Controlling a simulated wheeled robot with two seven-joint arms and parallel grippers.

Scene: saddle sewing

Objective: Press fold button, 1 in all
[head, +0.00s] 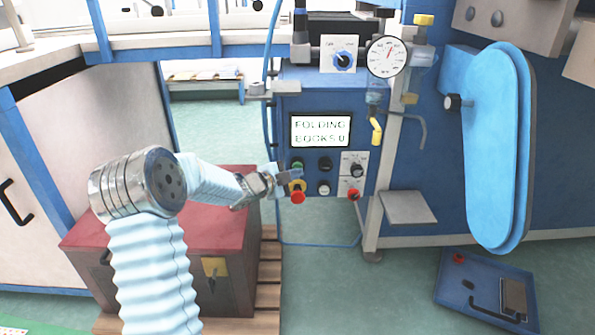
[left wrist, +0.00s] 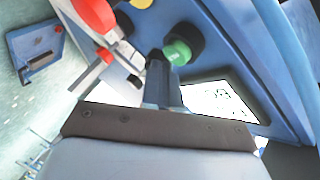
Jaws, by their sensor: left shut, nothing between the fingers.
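The blue control panel (head: 283,130) has a screen (head: 320,130) reading "FOLDING BOOKS 0". Below the screen are a green button (head: 297,163), black buttons (head: 324,163) and a red mushroom button (head: 297,197) on a yellow base. No legible label marks which is the fold button. My left gripper (head: 290,175) is shut and empty, at the panel's left button column between green and red. In the left wrist view its fingertips (left wrist: 157,62) overlap the edge of the green button (left wrist: 180,52); I cannot tell whether they touch.
A pressure gauge (head: 388,57) and a yellow-handled valve (head: 376,130) are right of the screen. A red-topped box (head: 200,235) stands on a pallet under my left arm. A large blue oval cover (head: 497,145) is at right.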

